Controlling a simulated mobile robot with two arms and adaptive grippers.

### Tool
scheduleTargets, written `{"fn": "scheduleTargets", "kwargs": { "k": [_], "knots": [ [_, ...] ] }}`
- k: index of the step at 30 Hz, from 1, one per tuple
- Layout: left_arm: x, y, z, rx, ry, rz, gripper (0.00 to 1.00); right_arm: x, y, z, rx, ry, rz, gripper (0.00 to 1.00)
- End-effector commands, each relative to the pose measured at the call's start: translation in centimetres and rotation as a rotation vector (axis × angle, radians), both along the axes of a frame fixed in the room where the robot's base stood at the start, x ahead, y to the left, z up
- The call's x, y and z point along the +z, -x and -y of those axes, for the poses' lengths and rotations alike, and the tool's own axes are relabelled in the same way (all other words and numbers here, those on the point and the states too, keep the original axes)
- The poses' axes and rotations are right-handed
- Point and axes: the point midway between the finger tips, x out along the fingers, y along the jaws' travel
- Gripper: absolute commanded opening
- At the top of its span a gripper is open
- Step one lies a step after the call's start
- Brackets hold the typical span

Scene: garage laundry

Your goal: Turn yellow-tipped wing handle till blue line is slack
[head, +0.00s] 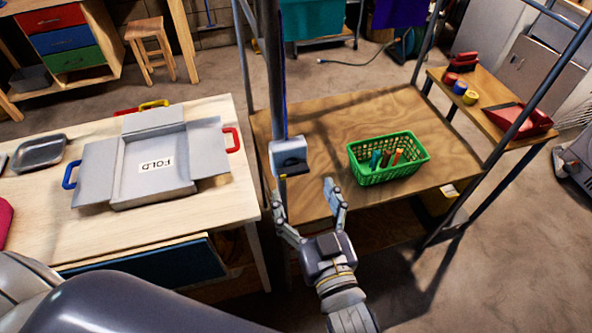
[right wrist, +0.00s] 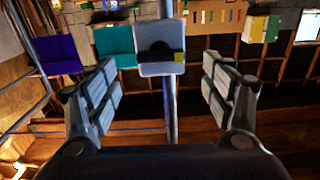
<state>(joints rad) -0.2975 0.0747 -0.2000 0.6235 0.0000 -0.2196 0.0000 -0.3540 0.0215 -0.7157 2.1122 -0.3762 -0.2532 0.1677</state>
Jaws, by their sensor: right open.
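A grey box (head: 289,155) is fixed to the upright post in the head view. In the right wrist view the box (right wrist: 148,67) shows a dark wing handle (right wrist: 156,54) lying roughly level, its yellow tip (right wrist: 179,57) at the right. The yellow tip also shows low on the box in the head view (head: 283,177). A thin blue line (head: 286,85) runs along the post above the box; its tension is hard to tell. My right gripper (head: 305,197) is open and empty, just short of the box, which appears between its fingers. My left gripper is out of view.
A green basket (head: 388,174) with several small items stands on the wooden bench (head: 330,130) right of the post. A white table (head: 215,215) with a grey folding board (head: 155,190) is at the left. A metal post (head: 500,130) stands at the right.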

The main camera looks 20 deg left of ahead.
Motion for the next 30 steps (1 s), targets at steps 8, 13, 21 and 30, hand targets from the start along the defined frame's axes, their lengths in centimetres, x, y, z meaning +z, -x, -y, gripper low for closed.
{"fn": "scheduleTargets", "kwargs": {
  "k": [8, 13, 21, 30],
  "knots": [
    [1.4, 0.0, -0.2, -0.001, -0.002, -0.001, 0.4, 0.2, -3.8, -2.5, -0.001, -0.001, 0.002, 0.75],
    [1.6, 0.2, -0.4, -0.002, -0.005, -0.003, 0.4, 0.1, -4.6, -3.1, -0.001, 0.0, 0.0, 0.75],
    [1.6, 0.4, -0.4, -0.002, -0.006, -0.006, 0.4, 0.0, -4.7, -3.2, 0.0, -0.001, -0.001, 0.75],
    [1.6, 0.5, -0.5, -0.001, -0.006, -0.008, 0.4, 0.0, -4.7, -3.2, 0.0, 0.0, 0.0, 0.31]
  ]
}}
